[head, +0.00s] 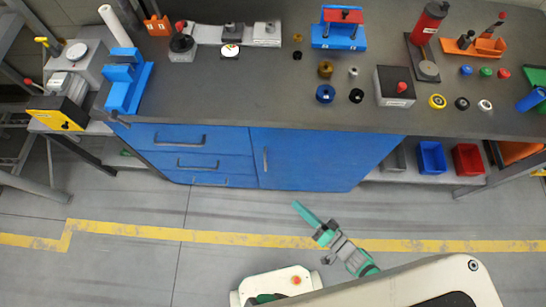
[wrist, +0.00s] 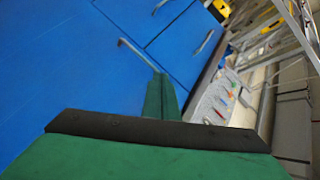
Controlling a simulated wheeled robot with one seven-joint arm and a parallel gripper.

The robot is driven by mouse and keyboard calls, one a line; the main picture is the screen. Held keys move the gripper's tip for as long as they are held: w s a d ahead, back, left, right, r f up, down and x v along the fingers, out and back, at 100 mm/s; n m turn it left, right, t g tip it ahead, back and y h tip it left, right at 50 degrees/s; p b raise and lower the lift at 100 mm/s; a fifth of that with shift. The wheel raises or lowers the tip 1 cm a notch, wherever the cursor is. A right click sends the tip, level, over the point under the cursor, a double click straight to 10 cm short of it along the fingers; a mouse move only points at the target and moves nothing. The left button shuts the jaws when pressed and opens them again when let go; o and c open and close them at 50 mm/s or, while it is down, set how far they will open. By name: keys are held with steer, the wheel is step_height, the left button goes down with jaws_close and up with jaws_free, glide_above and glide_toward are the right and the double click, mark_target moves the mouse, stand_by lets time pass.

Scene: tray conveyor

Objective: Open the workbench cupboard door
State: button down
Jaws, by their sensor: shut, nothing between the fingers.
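The workbench cupboard door (head: 315,158) is a flat blue panel on the right of the blue cabinet, flush and closed in the head view. Its upright grey handle (head: 265,159) sits near its left edge. In the wrist view the door (wrist: 60,70) fills the left side, and its handle (wrist: 137,53) runs towards my fingertips; I cannot tell whether they touch. My gripper (head: 298,206) has green fingers, shut and empty, in front of the cabinet in the head view. The closed fingers also show in the wrist view (wrist: 161,82).
Blue drawers (head: 195,150) with grey handles are left of the door. The grey worktop (head: 270,98) above holds several tools and parts. Blue (head: 431,158) and red (head: 467,159) bins stand on a low shelf at right. The floor before the cabinet is clear.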

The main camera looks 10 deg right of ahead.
steer(key=w+d+f+m+y, duration=0.2)
steer(key=w+m+y, duration=0.2)
steer(key=w, duration=0.9)
steer(key=x, duration=1)
steer(key=shift+w+f+g, duration=0.2)
steer(key=shift+w+g, duration=0.2)
steer(key=shift+w, duration=0.05)
steer(key=shift+a, duration=0.2)
